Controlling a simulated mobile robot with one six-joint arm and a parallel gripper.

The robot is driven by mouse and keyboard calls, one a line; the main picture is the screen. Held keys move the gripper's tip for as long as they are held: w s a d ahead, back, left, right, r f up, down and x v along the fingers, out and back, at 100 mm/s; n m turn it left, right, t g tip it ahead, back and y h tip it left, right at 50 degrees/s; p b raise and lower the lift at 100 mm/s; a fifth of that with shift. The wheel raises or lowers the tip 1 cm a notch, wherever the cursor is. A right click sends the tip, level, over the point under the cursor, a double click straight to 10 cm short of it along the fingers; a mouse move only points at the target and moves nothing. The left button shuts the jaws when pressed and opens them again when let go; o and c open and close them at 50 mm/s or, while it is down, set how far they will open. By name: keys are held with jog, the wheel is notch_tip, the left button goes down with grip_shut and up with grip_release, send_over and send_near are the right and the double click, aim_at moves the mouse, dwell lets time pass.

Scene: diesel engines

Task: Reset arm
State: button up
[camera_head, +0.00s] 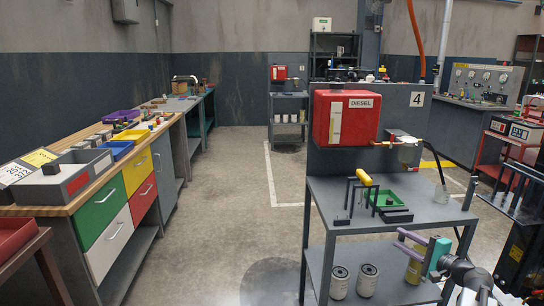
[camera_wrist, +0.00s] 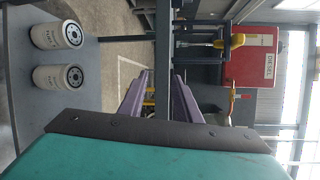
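My gripper (camera_head: 398,241) is at the right front of the grey workstation cart, beside the gap between its top and lower shelf. It has a teal body and purple fingers. In the wrist view the two purple fingers (camera_wrist: 158,98) stand apart, with no object visibly clamped between them, so it is open. My arm reaches in from the lower right of the head view. An olive-yellow cylinder (camera_head: 413,270) shows just below the fingers in the head view, partly covered by the gripper; I cannot tell whether they touch.
The cart top (camera_head: 440,208) carries a green tray (camera_head: 387,199), a black stand and a yellow-handled part (camera_head: 364,177). A red diesel tank (camera_head: 345,118) hangs above. Two white filters (camera_head: 367,280) stand on the lower shelf (camera_head: 393,291). Floor (camera_head: 235,200) is clear to the left.

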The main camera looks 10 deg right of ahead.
jog(key=w+a+f+n+g+y+p, duration=0.1)
jog(key=a+f+n+g+y, duration=0.15)
jog(key=a+f, duration=0.75)
jog(key=w+a+f+n+g+y+p, duration=0.1)
jog(key=a+f+g, duration=0.2)
jog(key=a+f, duration=0.7)
jog(key=s+a+f+n+g+p, duration=0.1)
jog(key=s+a+f+n+g, duration=0.3)
jog(key=a, duration=0.6)
jog(key=s+a+f+m+g+p, duration=0.1)
jog(key=s+a+f+g, duration=0.1)
jog(key=s+a+f, duration=0.65)
jog(key=s+a+f+n+g+h+p, duration=0.1)
jog(key=s+a+f+n+g, duration=0.2)
jog(key=s+a+f, duration=0.35)
jog(key=s+a+f+n+g+h+p, duration=0.1)
jog(key=s+a+f+n+g, duration=0.2)
jog(key=s, duration=0.7)
jog(key=s+d+f+n+g+h, duration=0.3)
jog(key=s+d+h, duration=0.3)
jog(key=s+d, duration=0.4)
jog(key=shift+s+d+f+n+g, duration=0.2)
jog(key=shift+s+n+g, duration=0.15)
jog(key=shift+s+n, duration=0.3)
